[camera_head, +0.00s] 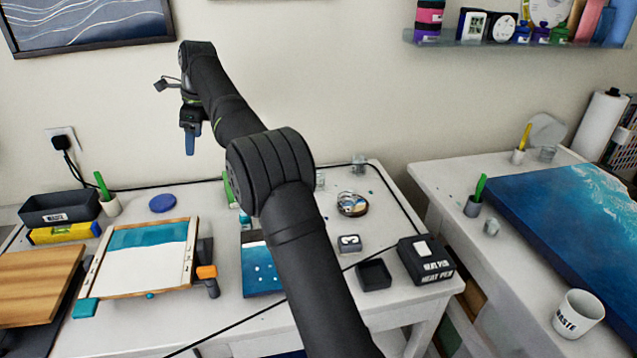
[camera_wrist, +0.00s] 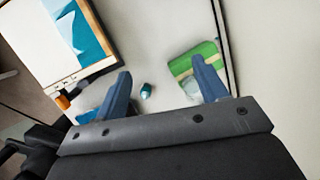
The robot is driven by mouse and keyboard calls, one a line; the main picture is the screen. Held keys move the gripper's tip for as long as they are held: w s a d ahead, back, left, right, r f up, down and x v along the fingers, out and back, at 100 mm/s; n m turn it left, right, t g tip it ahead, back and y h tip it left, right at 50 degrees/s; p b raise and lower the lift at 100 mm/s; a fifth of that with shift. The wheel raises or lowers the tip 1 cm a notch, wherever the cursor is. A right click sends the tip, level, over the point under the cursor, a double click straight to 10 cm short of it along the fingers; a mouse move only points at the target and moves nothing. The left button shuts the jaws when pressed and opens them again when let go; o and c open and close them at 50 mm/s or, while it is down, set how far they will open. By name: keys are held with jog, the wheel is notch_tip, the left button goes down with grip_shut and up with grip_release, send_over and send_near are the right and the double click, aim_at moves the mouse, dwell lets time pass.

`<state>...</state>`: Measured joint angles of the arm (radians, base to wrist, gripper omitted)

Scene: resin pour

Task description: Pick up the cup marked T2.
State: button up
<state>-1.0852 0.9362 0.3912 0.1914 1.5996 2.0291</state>
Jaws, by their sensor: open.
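No T2 mark is readable in either view, so I cannot tell which cup is T2. In the wrist view a small teal item (camera_wrist: 146,90) stands on the white table between my fingers, some way beyond them. A clear cup-like object (camera_wrist: 191,86) shows beside the right finger, which partly hides it, next to a green block (camera_wrist: 193,61). My gripper (camera_wrist: 161,67) is open and empty. In the head view my gripper (camera_head: 190,145) hangs high above the back of the table, fingers down. My arm hides part of the table's middle.
A framed blue-and-white panel (camera_head: 146,262) lies at left, with an orange-handled tool (camera_head: 207,273) beside it. A dark bin (camera_head: 60,207) stands behind it. A black box (camera_head: 426,260) and open black tray (camera_head: 374,274) sit at right. A WASTE cup (camera_head: 578,314) stands on the right table.

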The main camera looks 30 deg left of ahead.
jog(key=w+d+n+t, duration=0.3)
jog(key=w+d+n, duration=1.9)
jog(key=w+d, duration=0.3)
jog(key=shift+y, duration=0.4)
jog(key=shift+s+d+f+x, duration=0.15)
jog(key=shift+d+x, duration=0.15)
jog(key=shift+x, duration=3.35)
jog(key=shift+s+d+f+x, duration=0.15)
jog(key=shift+d+x, duration=0.15)
jog(key=shift+x, duration=3.35)
jog(key=shift+s+d+f+x, duration=0.15)
jog(key=shift+d+x, duration=0.15)
jog(key=shift+x, duration=3.35)
jog(key=c, duration=1)
